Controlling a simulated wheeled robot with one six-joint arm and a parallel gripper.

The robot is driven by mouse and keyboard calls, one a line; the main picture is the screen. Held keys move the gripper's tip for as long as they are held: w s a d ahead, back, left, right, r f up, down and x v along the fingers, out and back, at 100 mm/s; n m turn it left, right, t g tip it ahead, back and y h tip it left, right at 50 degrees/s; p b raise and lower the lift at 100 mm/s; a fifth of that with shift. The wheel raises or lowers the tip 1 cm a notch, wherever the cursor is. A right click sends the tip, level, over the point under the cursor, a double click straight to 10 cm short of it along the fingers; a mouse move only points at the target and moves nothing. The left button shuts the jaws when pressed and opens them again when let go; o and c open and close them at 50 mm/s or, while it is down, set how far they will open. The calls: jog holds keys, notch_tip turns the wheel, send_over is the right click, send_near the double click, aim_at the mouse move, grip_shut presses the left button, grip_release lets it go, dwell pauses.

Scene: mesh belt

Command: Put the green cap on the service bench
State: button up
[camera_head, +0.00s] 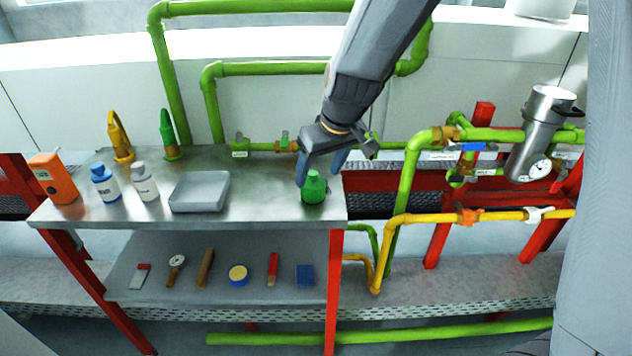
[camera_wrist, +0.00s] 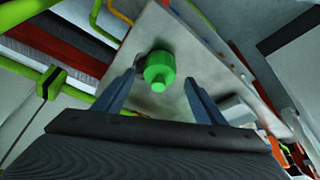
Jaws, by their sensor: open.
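The green cap (camera_head: 313,188) stands on the right end of the steel service bench (camera_head: 255,205), near its right edge. It also shows in the wrist view (camera_wrist: 159,68), between and a little beyond my fingertips. My gripper (camera_head: 320,168) is over the cap, pointing down, with its two blue-grey fingers apart. In the wrist view my fingers (camera_wrist: 160,85) stand on either side of the cap with gaps, and nothing is held. Part of the cap's top is hidden by a finger in the head view.
A grey tray (camera_head: 200,207), two bottles with blue and white caps (camera_head: 106,184) (camera_head: 145,182), and an orange device (camera_head: 53,180) stand left on the bench. Green pipes (camera_head: 270,68) run behind. A lower shelf (camera_head: 215,290) holds several small tools. Yellow pipe (camera_head: 430,218) is at right.

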jog(key=v, duration=0.5)
jog(key=s+d+f+m+g+h, duration=0.1)
jog(key=s+d+f+m, duration=0.1)
jog(key=s+d+f, duration=0.2)
jog(key=s+d+f+m+g+h, duration=0.1)
jog(key=s+d+f, duration=0.4)
jog(key=s+d, duration=0.5)
jog(key=s+m+g, duration=0.1)
jog(key=s+m, duration=0.1)
jog(key=s, duration=0.1)
jog(key=shift+s+m+g, duration=0.3)
jog(key=shift+s, duration=0.1)
